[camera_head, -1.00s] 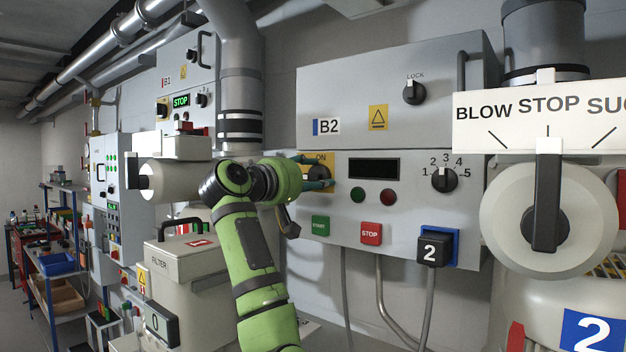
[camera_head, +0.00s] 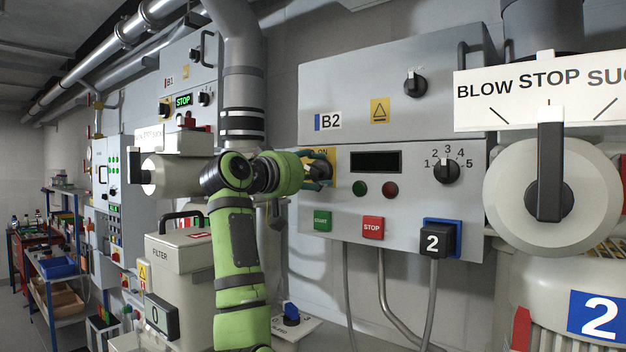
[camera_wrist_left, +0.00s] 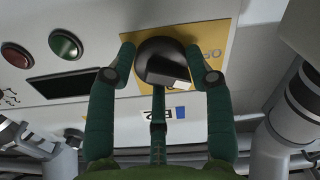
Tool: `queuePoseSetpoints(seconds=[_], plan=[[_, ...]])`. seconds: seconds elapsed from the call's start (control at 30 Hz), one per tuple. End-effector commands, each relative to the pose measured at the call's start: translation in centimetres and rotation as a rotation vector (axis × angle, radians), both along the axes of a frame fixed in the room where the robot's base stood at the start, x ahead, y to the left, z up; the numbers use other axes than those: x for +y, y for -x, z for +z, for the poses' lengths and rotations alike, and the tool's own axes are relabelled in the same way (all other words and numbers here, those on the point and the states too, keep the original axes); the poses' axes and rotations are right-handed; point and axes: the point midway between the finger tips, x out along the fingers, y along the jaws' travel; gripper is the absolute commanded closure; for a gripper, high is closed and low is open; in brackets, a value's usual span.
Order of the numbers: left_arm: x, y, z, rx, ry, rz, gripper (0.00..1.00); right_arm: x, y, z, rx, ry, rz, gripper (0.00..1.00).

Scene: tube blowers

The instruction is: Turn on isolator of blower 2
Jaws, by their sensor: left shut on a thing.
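The isolator of blower 2 is a dark rotary knob on a yellow plate (camera_head: 330,158) at the left of the B2 panel (camera_head: 432,205). "ON" reads at the top of this plate in the head view. My left gripper (camera_head: 318,176) reaches it from the left and partly hides it. The B2 display (camera_head: 375,162) is dark. My right gripper is not in view.
Below the display are a green START button (camera_head: 322,220) and a red STOP button (camera_head: 373,227). A numbered selector (camera_head: 446,171) is right of it. A large BLOW/STOP valve handle (camera_head: 549,172) stands close at right. The filter box (camera_head: 185,250) is left of my arm.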

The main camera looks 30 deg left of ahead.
Motion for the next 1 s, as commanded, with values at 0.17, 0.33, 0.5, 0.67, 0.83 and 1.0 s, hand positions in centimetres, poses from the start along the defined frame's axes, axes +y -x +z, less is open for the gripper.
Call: queuePoseSetpoints(seconds=[0.17, 0.33, 0.5, 0.67, 0.83, 1.0], plan=[[0.1, -0.4, -1.2, 0.017, -0.173, -0.003, 0.81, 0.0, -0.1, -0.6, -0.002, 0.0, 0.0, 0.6], [0.2, -0.4, -1.2, 0.006, -0.334, -0.004, 0.81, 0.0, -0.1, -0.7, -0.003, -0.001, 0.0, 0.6], [0.3, -0.4, -1.1, -0.005, -0.495, -0.003, 0.81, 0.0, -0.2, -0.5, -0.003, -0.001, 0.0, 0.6], [0.4, -0.4, -1.0, -0.018, -0.648, -0.003, 0.81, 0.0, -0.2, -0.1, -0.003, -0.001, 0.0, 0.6], [0.5, -0.4, -0.9, -0.03, -0.799, -0.003, 0.81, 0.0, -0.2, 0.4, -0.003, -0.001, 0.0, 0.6], [0.5, -0.4, -0.9, -0.041, -0.929, -0.003, 0.81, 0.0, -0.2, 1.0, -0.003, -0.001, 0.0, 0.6]])
